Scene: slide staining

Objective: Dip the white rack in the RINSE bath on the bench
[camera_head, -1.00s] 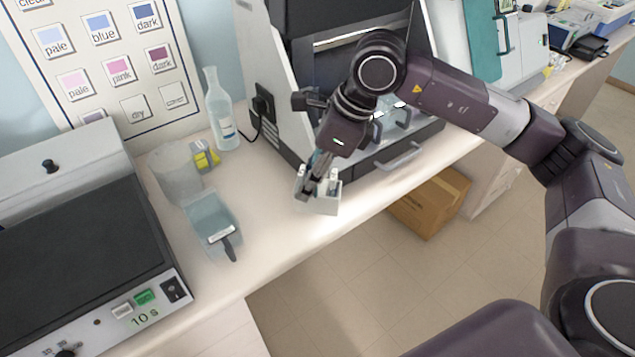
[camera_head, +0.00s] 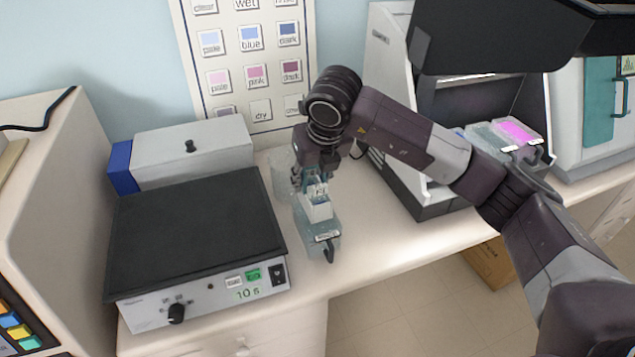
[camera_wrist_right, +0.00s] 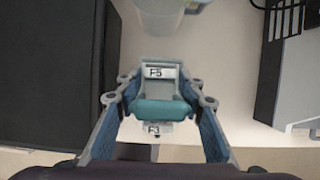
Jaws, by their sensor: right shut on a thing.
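My right gripper (camera_head: 316,182) is shut on the white rack (camera_head: 318,208) and points down. In the right wrist view its fingers (camera_wrist_right: 160,104) lie on both sides of the rack's teal grip (camera_wrist_right: 160,111), with labels "F-5" and "F-3" beside it. A pale blue clear bath (camera_head: 318,247) with a dark handle stands on the bench; its label is too small to read. The rack overlaps the back part of this bath in the head view. I cannot tell whether it is above the bath or inside it. My left gripper is not in view.
A clear beaker (camera_head: 281,180) stands just behind the bath. A black-topped hotplate (camera_head: 197,226) is close on the left. On the right, an open cabinet (camera_head: 421,201) holds blue and pink baths. Bare bench (camera_head: 381,238) lies between the bath and the cabinet.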

